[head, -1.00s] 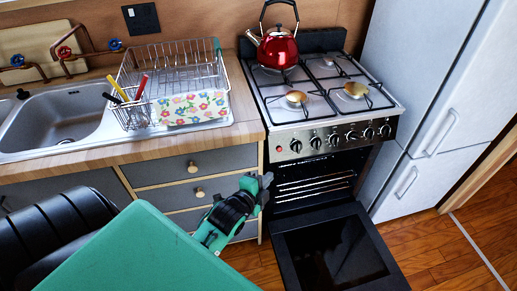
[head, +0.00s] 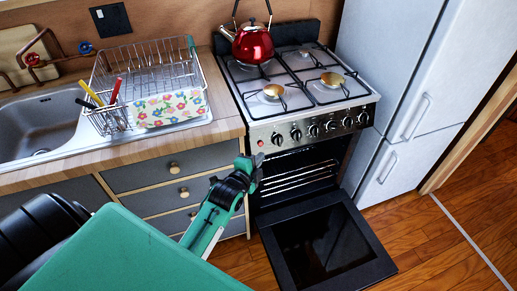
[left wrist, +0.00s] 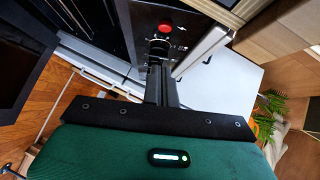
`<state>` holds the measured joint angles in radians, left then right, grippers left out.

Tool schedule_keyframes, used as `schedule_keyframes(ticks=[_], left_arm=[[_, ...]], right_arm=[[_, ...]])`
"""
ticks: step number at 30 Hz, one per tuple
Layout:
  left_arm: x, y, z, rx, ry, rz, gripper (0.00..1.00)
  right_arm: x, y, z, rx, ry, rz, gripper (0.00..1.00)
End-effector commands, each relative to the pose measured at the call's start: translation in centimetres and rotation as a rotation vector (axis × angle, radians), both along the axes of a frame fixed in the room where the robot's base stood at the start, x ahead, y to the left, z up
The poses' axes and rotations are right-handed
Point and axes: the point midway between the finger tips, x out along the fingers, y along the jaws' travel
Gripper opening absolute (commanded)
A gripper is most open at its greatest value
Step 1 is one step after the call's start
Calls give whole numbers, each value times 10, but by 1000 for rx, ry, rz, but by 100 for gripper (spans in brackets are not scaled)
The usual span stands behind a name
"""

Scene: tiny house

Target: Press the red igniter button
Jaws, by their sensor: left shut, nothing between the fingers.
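The red igniter button (head: 260,142) is at the left end of the stove's steel control panel, left of a row of black knobs (head: 313,130). It shows as a bright red disc in the left wrist view (left wrist: 165,26). My left gripper (head: 256,163) is shut and empty, just below the button in the head view, in front of the stove's left edge. In the left wrist view its closed fingers (left wrist: 159,58) point up the picture toward the button, which is not covered. I cannot tell whether they touch the panel. My right gripper is not in view.
The oven door (head: 325,240) hangs open below the panel. A red kettle (head: 252,44) stands on the rear left burner. Drawers (head: 150,174) and a counter with a dish rack (head: 150,85) lie left. A white fridge (head: 395,80) stands right of the stove.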

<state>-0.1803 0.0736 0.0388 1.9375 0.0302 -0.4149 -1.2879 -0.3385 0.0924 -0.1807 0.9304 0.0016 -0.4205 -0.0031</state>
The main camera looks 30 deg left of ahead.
Motion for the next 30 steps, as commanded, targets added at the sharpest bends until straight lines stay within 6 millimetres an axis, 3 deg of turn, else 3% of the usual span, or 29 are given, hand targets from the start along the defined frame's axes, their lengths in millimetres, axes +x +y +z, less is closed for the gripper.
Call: schedule_keyframes(ticks=[5,10,30], left_arm=[[32,1,-6,-1,-2,1,0],[46,21,-14,1,0,1,0],[59,36,-21,5,0,-1,0]], right_arm=[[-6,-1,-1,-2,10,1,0],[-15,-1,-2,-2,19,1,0],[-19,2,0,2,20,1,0]])
